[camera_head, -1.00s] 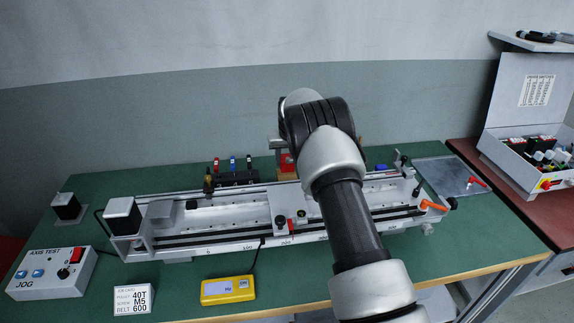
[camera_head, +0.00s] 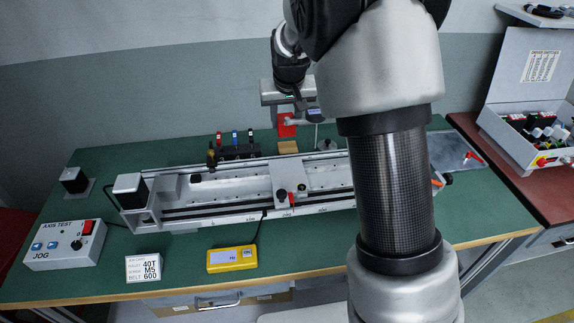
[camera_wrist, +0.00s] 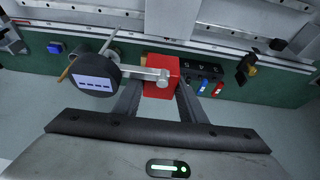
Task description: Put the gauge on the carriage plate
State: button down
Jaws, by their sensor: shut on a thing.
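The gauge is a red block with a metal arm and a round dark dial with a small display (camera_wrist: 96,84). My gripper (camera_wrist: 160,98) is shut on its red block, one finger on each side. In the head view the red block (camera_head: 286,127) hangs below my gripper, behind the rail and above the bench; the dial is hard to make out there. The carriage plate (camera_head: 307,176) is the pale plate across the rail, in front of and below the gauge. It also shows at the top of the wrist view (camera_wrist: 172,18). Its top looks clear.
A tan block (camera_head: 287,147) stands behind the rail. A dark rack with coloured tools (camera_head: 236,151) is to its left. The long rail (camera_head: 235,190) has a motor at its left end. A yellow meter (camera_head: 232,259) and a jog box (camera_head: 64,246) lie in front.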

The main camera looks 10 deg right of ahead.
send_over(286, 166)
jog(key=s, duration=0.2)
notch_tip(286, 166, down, 5)
jog(key=shift+w+r, duration=0.1)
jog(key=shift+r, duration=0.1)
jog(key=shift+f+b, duration=0.5)
jog(key=shift+f, duration=1.7)
jog(key=shift+f, duration=0.1)
jog(key=shift+f, duration=0.15)
jog(key=c, duration=1.1)
grip_release()
